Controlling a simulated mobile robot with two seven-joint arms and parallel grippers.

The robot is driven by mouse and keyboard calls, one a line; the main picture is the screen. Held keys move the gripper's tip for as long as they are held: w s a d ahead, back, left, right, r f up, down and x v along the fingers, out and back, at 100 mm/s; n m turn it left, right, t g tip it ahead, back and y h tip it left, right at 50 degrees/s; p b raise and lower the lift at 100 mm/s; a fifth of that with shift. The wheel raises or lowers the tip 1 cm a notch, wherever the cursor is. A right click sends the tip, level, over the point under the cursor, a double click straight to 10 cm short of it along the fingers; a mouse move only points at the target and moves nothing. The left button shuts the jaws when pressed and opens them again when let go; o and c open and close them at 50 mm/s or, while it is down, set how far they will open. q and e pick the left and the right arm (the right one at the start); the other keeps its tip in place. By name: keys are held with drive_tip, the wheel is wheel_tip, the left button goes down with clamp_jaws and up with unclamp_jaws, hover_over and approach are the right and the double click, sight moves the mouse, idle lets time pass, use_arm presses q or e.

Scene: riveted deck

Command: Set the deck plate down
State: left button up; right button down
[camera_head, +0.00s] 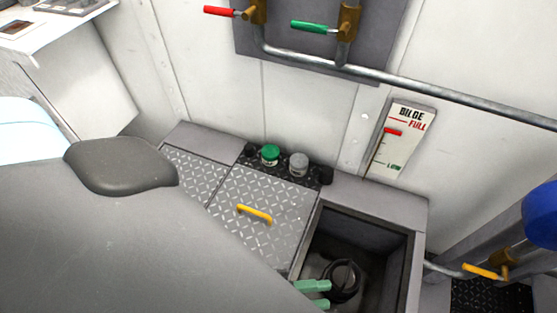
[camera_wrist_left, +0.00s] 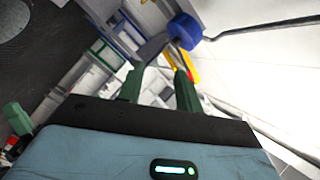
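The deck plate (camera_head: 250,237), grey diamond-pattern metal with a yellow handle (camera_head: 254,213), lies flat beside an open bilge well (camera_head: 386,233) on its right. My left gripper (camera_head: 314,294) shows as two green fingertips over the well's near left part, to the right of the plate and apart from its handle. The fingers also show in the left wrist view (camera_wrist_left: 158,88), spread with nothing held between them. My grey arm covers the lower left of the head view. My right gripper is not seen.
A green-capped jar (camera_head: 270,155) and a grey-capped jar (camera_head: 299,164) stand on a black strip behind the plate. A dark round fitting (camera_head: 343,279) sits inside the well. A bilge gauge (camera_head: 401,138) and valve pipes (camera_head: 430,87) are on the wall.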

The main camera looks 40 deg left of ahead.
use_arm(q)
drive_tip(key=s+a+f+n+g+y, duration=0.3)
drive_tip(key=s+a+f+n+y, duration=0.2)
drive_tip(key=s+n, duration=0.4)
drive_tip(key=s+a+f+n+g+y, duration=0.3)
drive_tip(key=s+a+f+n+y, duration=0.2)
drive_tip(key=s+a+f+n, duration=0.2)
drive_tip(key=s+a+n, duration=0.1)
drive_tip(key=s+a, duration=0.1)
drive_tip(key=s, duration=0.1)
drive_tip(key=shift+a+n, duration=0.4)
drive_tip(key=shift+s, duration=0.1)
